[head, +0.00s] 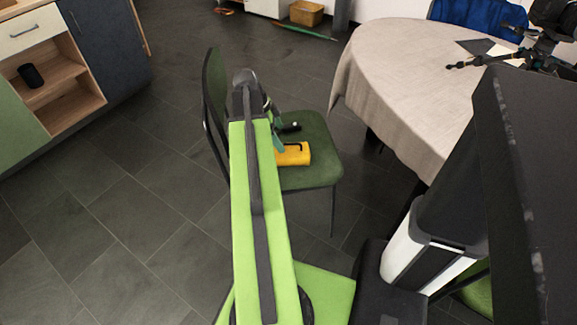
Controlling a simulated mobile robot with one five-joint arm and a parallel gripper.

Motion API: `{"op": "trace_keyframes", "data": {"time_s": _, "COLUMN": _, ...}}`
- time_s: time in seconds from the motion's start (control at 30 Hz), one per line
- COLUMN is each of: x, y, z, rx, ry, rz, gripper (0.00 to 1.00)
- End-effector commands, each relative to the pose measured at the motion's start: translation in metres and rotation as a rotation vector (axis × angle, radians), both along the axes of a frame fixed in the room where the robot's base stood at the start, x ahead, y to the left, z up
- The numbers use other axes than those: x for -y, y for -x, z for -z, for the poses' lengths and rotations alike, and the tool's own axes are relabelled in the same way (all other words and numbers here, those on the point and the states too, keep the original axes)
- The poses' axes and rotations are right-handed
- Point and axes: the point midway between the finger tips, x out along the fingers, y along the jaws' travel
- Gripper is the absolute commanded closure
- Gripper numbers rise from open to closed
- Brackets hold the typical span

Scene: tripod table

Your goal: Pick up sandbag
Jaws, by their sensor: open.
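An orange-yellow block-like thing with a dark handle or strap, which looks like the sandbag (293,154), lies on the seat of a dark green chair (312,176). Its left end is hidden behind my arm. My gripper (279,132) shows only in part past the right side of the arm's far end, over the seat and just behind the sandbag in the picture. It is open, and I see nothing held in it. I cannot tell its height above the seat or whether it touches the sandbag.
A small dark thing (290,127) shows beside my gripper, too small to identify. The chair back (215,95) rises left of my arm. A cloth-covered table (400,75) with a tripod (540,50) stands right. Cabinets (75,60) stand left. The left floor is clear.

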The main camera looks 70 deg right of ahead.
Motion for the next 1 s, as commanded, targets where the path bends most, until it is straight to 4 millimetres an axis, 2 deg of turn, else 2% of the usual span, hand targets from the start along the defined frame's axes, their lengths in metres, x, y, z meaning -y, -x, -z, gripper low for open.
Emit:
{"op": "trace_keyframes", "data": {"time_s": 0.03, "x": 0.002, "y": 0.005, "z": 0.022, "rx": 0.0, "ry": 0.001, "rz": 0.002, "gripper": 0.0}}
{"op": "trace_keyframes", "data": {"time_s": 0.17, "x": 0.006, "y": 0.013, "z": 0.043, "rx": 0.001, "ry": 0.002, "rz": 0.001, "gripper": 0.0}}
{"op": "trace_keyframes", "data": {"time_s": 0.43, "x": 0.008, "y": 0.019, "z": 0.048, "rx": 0.001, "ry": 0.001, "rz": 0.001, "gripper": 0.0}}
{"op": "trace_keyframes", "data": {"time_s": 0.73, "x": 0.014, "y": 0.036, "z": 0.093, "rx": 0.0, "ry": 0.001, "rz": 0.002, "gripper": 0.0}}
{"op": "trace_keyframes", "data": {"time_s": 0.97, "x": 0.015, "y": 0.038, "z": 0.091, "rx": 0.0, "ry": 0.001, "rz": 0.002, "gripper": 0.0}}
{"op": "trace_keyframes", "data": {"time_s": 1.0, "x": 0.015, "y": 0.038, "z": 0.091, "rx": 0.0, "ry": 0.001, "rz": 0.002, "gripper": 0.03}}
